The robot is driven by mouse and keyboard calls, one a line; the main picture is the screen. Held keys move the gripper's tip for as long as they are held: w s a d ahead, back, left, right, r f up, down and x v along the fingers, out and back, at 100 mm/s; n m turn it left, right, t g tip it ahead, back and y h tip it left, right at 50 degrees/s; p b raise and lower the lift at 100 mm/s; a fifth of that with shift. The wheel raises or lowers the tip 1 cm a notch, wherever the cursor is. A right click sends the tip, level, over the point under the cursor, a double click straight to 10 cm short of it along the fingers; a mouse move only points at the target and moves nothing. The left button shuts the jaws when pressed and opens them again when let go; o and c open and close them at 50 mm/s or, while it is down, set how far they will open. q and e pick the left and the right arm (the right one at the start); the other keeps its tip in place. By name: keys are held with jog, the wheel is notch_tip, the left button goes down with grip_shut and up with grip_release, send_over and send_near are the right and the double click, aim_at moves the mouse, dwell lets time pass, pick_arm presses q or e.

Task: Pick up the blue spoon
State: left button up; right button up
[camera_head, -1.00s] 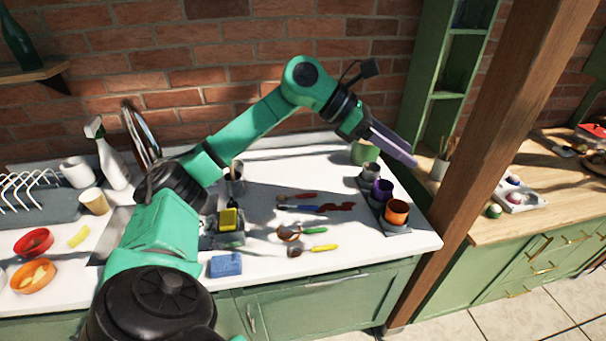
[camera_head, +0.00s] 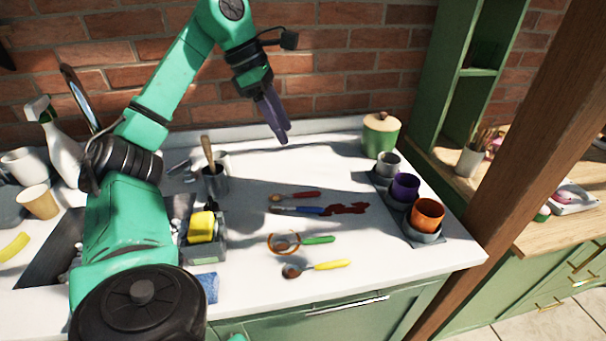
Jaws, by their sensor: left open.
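The blue spoon (camera_head: 307,210) lies flat on the white counter, blue handle to the right. It is in the row of spoons, just below the red-handled spoon (camera_head: 305,195). A dark red stain (camera_head: 346,208) lies right beside its handle end. My left gripper (camera_head: 282,138), with purple fingers, is open and empty. It points down above the back of the counter, behind the spoons and clear of them. My right gripper is not in view.
A green-handled spoon (camera_head: 318,240) with an orange ring (camera_head: 270,243) by its bowl and a yellow-handled spoon (camera_head: 330,265) lie nearer the front. Cups, one of them orange (camera_head: 427,213), stand on a dark tray (camera_head: 385,203) at right. A caddy with a yellow sponge (camera_head: 201,226) stands left.

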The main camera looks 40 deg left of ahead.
pick_arm(q)
notch_tip(320, 180, down, 9)
jog(key=w+a+b, duration=0.1)
jog(key=b, duration=0.8)
send_near(310, 207)
jog(key=b+x, duration=0.1)
jog(key=x, duration=0.7)
jog(key=shift+f, duration=0.1)
grip_shut()
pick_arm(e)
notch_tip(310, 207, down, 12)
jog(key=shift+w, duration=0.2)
